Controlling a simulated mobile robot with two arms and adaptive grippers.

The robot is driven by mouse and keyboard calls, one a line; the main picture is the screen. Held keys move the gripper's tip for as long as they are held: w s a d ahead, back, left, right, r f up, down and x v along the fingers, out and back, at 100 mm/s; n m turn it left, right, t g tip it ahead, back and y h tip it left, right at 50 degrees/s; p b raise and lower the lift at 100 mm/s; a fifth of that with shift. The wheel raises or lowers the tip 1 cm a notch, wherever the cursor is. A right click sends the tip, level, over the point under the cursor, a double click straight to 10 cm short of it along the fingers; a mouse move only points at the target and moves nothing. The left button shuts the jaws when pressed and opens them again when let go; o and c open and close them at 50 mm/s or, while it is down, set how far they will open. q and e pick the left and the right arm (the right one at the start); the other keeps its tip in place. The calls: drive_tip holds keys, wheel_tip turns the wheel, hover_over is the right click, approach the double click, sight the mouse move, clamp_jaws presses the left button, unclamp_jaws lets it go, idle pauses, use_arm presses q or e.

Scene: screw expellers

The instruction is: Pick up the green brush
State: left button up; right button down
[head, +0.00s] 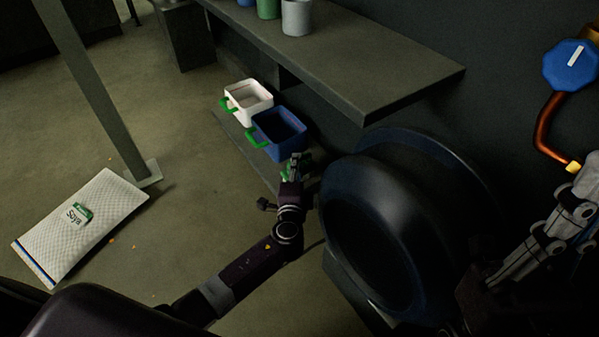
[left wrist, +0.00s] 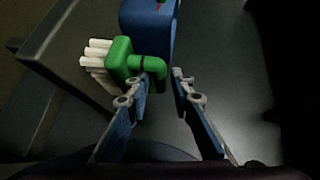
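The green brush (left wrist: 120,60) shows in the left wrist view, with a green block, a bent green handle and several thick white bristles pointing left. My left gripper (left wrist: 162,79) is open, with a gap between its fingertips. The brush handle is just ahead of the left finger's tip; I cannot tell whether they touch. In the head view my left gripper (head: 295,163) is beside the blue bin, and a little green of the brush (head: 285,173) shows next to it, mostly hidden. My right gripper (head: 572,205) is at the right edge, away from the brush; its opening is unclear.
A blue bin (head: 291,146) and a white bin (head: 262,104), both with green handles, stand below a grey shelf (head: 370,75) with cups. A large dark round machine part (head: 375,225) is close right of my left arm. A white mat (head: 110,205) lies on the floor.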

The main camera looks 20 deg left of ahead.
use_arm(q)
drive_tip(key=shift+b+x, duration=0.35)
drive_tip(key=shift+x, duration=1.15)
drive_tip(key=shift+c, duration=0.2)
clamp_jaws()
